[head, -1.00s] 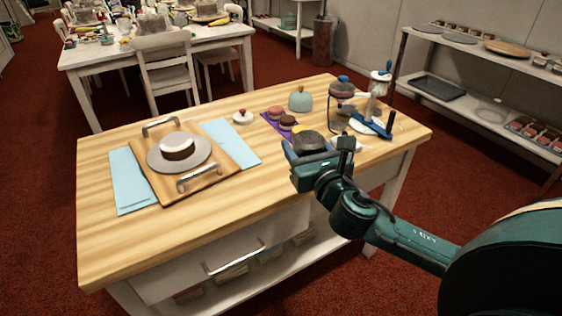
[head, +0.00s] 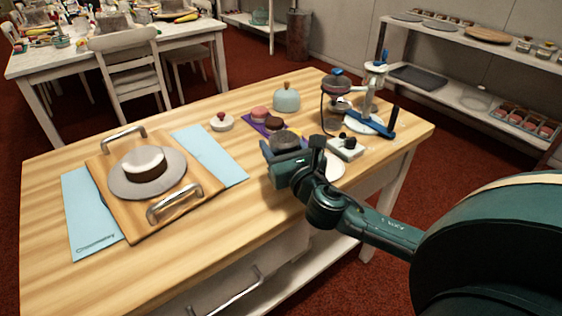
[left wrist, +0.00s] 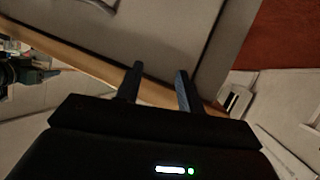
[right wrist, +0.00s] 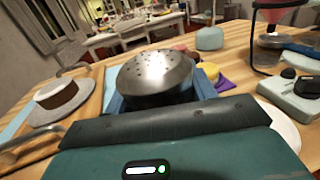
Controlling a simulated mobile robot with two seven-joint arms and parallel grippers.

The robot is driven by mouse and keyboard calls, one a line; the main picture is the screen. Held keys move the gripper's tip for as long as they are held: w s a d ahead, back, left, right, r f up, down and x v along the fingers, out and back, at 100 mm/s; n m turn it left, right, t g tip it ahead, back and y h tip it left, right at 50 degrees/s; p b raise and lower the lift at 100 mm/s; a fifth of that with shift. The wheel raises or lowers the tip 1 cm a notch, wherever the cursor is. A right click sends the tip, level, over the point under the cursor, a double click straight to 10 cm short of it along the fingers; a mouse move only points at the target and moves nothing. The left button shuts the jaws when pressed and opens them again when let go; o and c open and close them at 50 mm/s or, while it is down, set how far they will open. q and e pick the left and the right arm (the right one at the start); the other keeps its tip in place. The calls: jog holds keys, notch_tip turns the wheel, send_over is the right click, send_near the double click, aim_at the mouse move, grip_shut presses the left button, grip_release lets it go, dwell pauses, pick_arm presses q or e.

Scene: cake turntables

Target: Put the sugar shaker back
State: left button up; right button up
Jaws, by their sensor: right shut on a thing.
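The sugar shaker (right wrist: 155,76) has a domed metal top with small holes. It fills the middle of the right wrist view, upright between the fingers. My right gripper (head: 287,152) is shut on the shaker (head: 285,139) over the right part of the wooden table, in front of the purple mat. The gripper hides the shaker's lower part, so I cannot tell whether it touches the table. My left gripper (left wrist: 160,88) shows only in the left wrist view, its fingers apart with nothing between them, near the table's edge and drawer front.
A cake (head: 143,165) on a grey turntable stands on a handled board (head: 110,209) at the left. A white scale (head: 346,148), a white plate (head: 334,167) and a stand with a red funnel (head: 336,84) are right. The table's front middle is bare.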

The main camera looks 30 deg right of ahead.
notch_tip(320, 180, down, 3)
jog(key=shift+f+b, duration=0.1)
jog(key=shift+b, duration=0.3)
jog(key=shift+f, duration=0.2)
jog(key=o, duration=1.1)
pick_arm(q)
jog(key=shift+s+a+r+t, duration=0.15)
jog(key=shift+s+a+t, duration=0.1)
jog(key=shift+a+t, duration=0.1)
pick_arm(e)
jog(key=shift+o, duration=0.2)
